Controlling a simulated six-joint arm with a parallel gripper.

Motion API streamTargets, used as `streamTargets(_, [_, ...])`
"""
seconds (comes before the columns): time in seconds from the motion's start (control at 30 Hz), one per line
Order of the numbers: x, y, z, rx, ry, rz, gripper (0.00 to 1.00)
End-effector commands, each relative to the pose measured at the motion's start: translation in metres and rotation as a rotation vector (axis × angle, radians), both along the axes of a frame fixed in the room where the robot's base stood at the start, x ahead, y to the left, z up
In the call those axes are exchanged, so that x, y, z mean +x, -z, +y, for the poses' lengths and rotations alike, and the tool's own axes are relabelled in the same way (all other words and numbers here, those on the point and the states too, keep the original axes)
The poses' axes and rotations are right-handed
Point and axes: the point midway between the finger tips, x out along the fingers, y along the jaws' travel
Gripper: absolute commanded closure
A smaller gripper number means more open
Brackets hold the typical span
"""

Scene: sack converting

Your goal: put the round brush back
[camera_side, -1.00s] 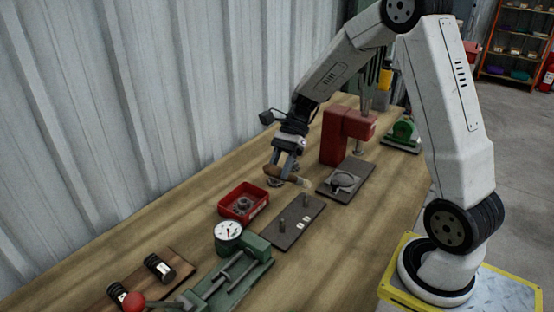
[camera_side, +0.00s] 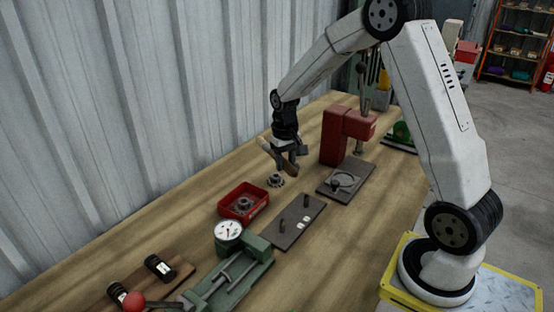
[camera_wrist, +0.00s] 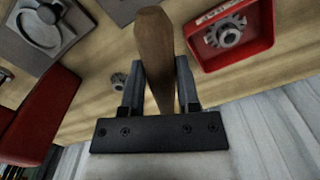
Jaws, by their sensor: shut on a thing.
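My gripper (camera_side: 285,150) is above the bench, between the wall and the red press. It is shut on the brush (camera_side: 280,158), whose brown wooden handle lies tilted across the fingers. In the wrist view the handle (camera_wrist: 153,45) stands between the two fingers of my gripper (camera_wrist: 159,85), its wide end away from the palm. The bristle end cannot be made out. A dark plate with two upright pegs (camera_side: 298,222) lies on the bench, to the front right of the gripper. Both pegs look bare.
A loose gear (camera_side: 275,180) lies on the bench below my gripper. A red tray (camera_side: 228,212) with a gear inside is nearby. The red press (camera_side: 336,137) and a grey plate (camera_side: 352,191) stand to the right. A dial gauge (camera_side: 229,231) and green vise (camera_side: 230,285) are in front.

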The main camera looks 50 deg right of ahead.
Motion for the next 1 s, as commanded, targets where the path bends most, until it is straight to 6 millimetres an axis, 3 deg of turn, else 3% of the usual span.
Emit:
streamTargets(0.47, [0.008, 0.003, -0.004, -0.006, -0.043, -0.021, 1.00])
streamTargets(1.0, [0.066, 0.030, -0.019, -0.005, -0.042, -0.020, 1.00])
